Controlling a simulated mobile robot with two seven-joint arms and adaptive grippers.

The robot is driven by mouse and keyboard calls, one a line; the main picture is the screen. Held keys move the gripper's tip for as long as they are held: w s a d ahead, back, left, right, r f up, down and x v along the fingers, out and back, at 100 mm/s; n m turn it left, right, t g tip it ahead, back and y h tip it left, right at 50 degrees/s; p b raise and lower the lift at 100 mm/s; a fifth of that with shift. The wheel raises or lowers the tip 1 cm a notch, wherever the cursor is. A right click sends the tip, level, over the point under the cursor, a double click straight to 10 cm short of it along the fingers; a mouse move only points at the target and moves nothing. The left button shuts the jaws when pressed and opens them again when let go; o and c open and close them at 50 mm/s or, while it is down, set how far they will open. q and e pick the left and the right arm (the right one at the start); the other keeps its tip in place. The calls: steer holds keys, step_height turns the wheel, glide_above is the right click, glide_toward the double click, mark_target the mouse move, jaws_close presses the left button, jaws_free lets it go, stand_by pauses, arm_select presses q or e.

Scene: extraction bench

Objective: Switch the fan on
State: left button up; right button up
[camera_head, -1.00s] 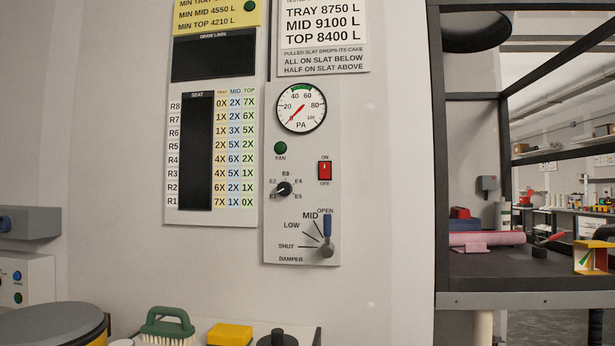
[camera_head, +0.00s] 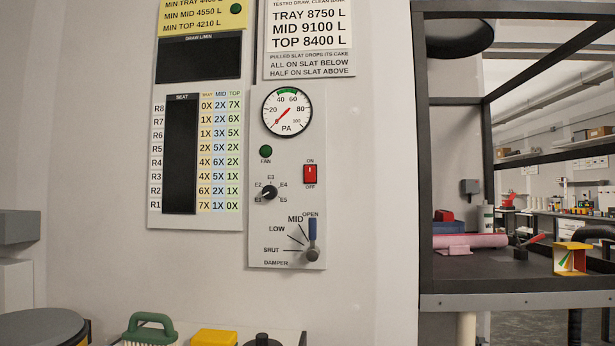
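Neither of my grippers is in view.
Below the switch are a black selector knob (camera_head: 269,193) and the damper lever (camera_head: 312,238), pointing up at OPEN. A green-handled brush (camera_head: 150,328) and a yellow block (camera_head: 214,338) stand below. A black-framed bench (camera_head: 520,283) stands at right. The panel front is unobstructed.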

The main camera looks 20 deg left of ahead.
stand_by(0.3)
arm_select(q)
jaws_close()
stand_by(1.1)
